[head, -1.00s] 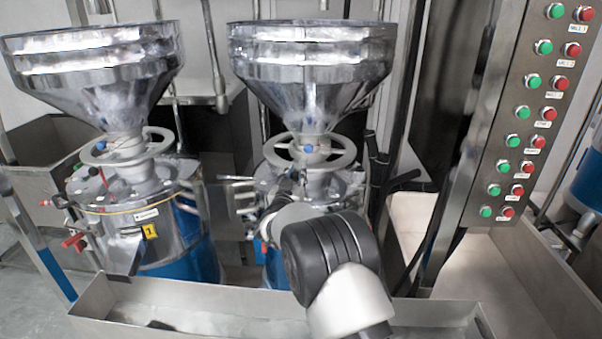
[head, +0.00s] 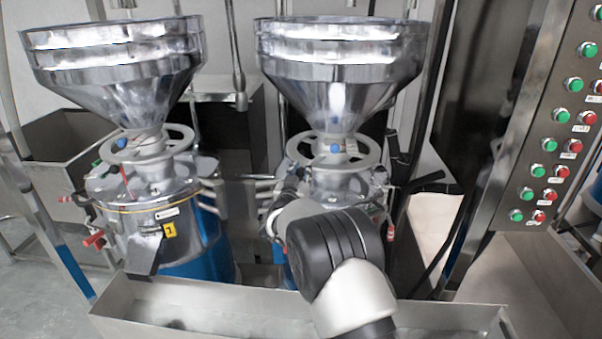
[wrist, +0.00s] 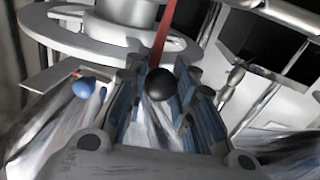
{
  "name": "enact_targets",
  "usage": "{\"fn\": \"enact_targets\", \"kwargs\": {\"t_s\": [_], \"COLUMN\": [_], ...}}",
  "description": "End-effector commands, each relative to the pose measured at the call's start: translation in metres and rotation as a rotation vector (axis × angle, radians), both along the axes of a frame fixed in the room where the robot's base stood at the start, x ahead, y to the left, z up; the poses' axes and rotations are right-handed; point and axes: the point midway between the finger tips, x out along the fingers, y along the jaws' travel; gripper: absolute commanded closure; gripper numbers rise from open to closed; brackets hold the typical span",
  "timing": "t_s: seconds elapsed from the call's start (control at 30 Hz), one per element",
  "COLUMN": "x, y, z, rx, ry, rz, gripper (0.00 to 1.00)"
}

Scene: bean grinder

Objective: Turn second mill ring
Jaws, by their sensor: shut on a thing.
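The second mill's ring (head: 301,154) is a grey spoked wheel under the steel hopper of the right mill (head: 340,65) in the head view, with a blue knob (head: 336,148) near it. In the wrist view the ring (wrist: 50,35) crosses the upper left, and the blue knob (wrist: 84,87) sits left of my fingers. My gripper (wrist: 159,80) is shut on a black ball knob (wrist: 161,87), at the foot of a red rod (wrist: 164,35). My arm hides the gripper in the head view. I cannot tell how the knob joins the ring.
The first mill (head: 150,215), with a yellow label, stands to the left. A steel trough (head: 200,322) runs along the front. A button panel (head: 540,150) stands at the right, and dark pipes (head: 400,205) rise beside the right mill.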

Motion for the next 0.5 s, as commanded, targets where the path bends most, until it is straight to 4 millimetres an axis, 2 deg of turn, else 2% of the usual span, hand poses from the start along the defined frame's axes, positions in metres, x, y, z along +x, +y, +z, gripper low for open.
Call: {"fn": "enact_targets", "kwargs": {"t_s": [0.07,0.1,0.4,0.5], "x": [0.0019,0.0019,0.0024,0.0026], "y": [0.002,0.0018,-0.0009,-0.0024], "z": [0.0079,0.0081,0.0095,0.0098], "rx": [0.0,-0.001,0.0,0.001], "ry": [-0.012,-0.013,-0.016,-0.017], "rz": [0.007,0.007,0.001,-0.002], "gripper": [1.0,0.74,0.55,0.55]}}
